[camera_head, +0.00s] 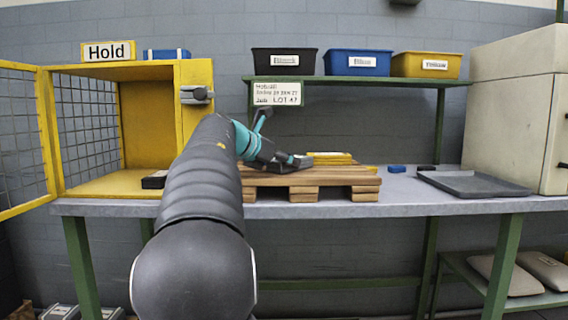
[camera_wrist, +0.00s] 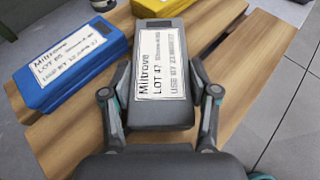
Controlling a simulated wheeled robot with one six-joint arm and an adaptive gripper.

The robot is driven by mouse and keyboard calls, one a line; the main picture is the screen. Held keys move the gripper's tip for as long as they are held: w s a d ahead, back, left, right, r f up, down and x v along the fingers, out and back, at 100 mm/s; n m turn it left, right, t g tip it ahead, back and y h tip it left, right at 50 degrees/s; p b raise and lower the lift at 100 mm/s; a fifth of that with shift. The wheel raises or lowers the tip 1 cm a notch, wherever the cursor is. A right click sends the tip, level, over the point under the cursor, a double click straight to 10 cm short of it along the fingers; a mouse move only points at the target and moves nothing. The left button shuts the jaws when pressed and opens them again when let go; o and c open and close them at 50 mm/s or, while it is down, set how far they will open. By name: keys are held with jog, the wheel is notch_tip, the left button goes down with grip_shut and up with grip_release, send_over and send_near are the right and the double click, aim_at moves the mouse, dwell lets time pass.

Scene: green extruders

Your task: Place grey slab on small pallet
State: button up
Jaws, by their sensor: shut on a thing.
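The grey slab (camera_wrist: 160,66) has a white label reading "Miltrove LOT 47". My gripper (camera_wrist: 161,82) is shut on it, one finger along each long side. The small wooden pallet (camera_head: 338,180) stands on the bench, and its planks (camera_wrist: 232,32) show beneath the slab in the wrist view. A blue slab (camera_wrist: 68,62) lies on the pallet to the left of the grey slab, and a yellow slab (camera_wrist: 160,7) is beyond it. In the head view, my gripper (camera_head: 291,163) is low over the pallet. I cannot tell whether the grey slab touches the planks.
Yellow slabs (camera_head: 331,158) lie on the pallet in the head view. An open yellow cage (camera_head: 150,122) marked "Hold" stands left, with a dark slab (camera_head: 154,180) at its front. A small blue block (camera_head: 397,169) and a grey tray (camera_head: 474,184) are right. A shelf with bins (camera_head: 357,63) is above.

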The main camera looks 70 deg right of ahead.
jog(key=shift+f, duration=0.1)
jog(key=o, duration=1.4)
jog(key=shift+r, duration=0.2)
jog(key=p+v, duration=0.1)
jog(key=v, duration=1)
jog(key=shift+d+p, duration=0.1)
jog(key=shift+p, duration=0.25)
jog(key=shift+w+a+r, duration=0.15)
jog(key=shift+w+a, duration=0.05)
jog(key=shift+a, duration=0.3)
